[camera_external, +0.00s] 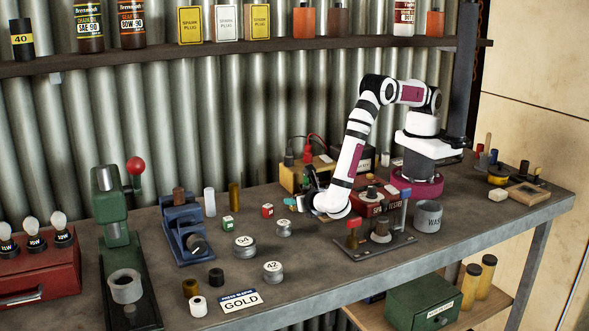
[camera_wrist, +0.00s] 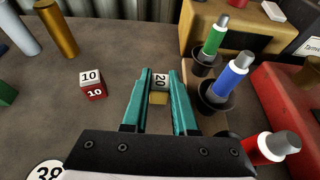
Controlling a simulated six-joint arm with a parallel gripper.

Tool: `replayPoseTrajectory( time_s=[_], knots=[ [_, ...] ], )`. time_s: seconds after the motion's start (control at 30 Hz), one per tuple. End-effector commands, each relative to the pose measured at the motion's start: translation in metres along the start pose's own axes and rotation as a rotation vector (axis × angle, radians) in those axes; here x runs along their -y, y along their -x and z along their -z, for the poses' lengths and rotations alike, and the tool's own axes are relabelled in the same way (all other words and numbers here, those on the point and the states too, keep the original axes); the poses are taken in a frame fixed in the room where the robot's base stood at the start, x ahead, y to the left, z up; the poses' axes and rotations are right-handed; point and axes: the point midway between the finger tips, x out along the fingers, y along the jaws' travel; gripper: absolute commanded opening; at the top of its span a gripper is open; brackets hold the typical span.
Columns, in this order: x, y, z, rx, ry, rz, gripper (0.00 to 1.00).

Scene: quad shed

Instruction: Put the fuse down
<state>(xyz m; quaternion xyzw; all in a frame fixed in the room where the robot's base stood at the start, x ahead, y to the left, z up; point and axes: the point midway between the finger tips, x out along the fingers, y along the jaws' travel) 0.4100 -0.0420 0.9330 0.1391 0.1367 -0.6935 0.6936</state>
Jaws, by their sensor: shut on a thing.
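The fuse (camera_wrist: 160,84) is a small block with a white face marked 20 and a yellowish part below it. In the wrist view it sits between the teal fingers of my gripper (camera_wrist: 160,76), which is shut on it. In the external view my gripper (camera_external: 290,202) points down low over the middle of the bench, left of my base. The fuse cannot be made out there. I cannot tell whether it touches the bench top. A red block marked 10 (camera_wrist: 92,90) stands on the bench to the left of my gripper; it also shows in the external view (camera_external: 267,211).
Close to the right of my gripper are dark cups holding green (camera_wrist: 215,36), blue (camera_wrist: 231,77) and red (camera_wrist: 270,148) capped pieces. A green block (camera_external: 228,223) and round weights (camera_external: 245,247) stand left of it. Bare bench lies around the red block.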

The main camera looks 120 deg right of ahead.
Motion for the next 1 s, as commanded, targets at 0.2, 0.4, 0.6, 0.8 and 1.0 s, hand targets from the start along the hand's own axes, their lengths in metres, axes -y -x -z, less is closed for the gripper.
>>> replayPoseTrajectory(
  time_s=[0.2, 0.4, 0.6, 0.8, 1.0],
  knots=[
    [0.0, -0.001, 0.001, 0.0, 0.001, 0.0, 0.0],
    [0.0, -0.001, 0.002, 0.0, 0.001, -0.001, 0.53],
    [0.0, -0.001, 0.002, 0.0, 0.001, -0.001, 0.56],
    [-0.001, 0.014, -0.001, 0.0, 0.0, -0.005, 0.56],
    [-0.001, 0.059, -0.001, -0.001, 0.001, -0.005, 0.56]
  ],
)
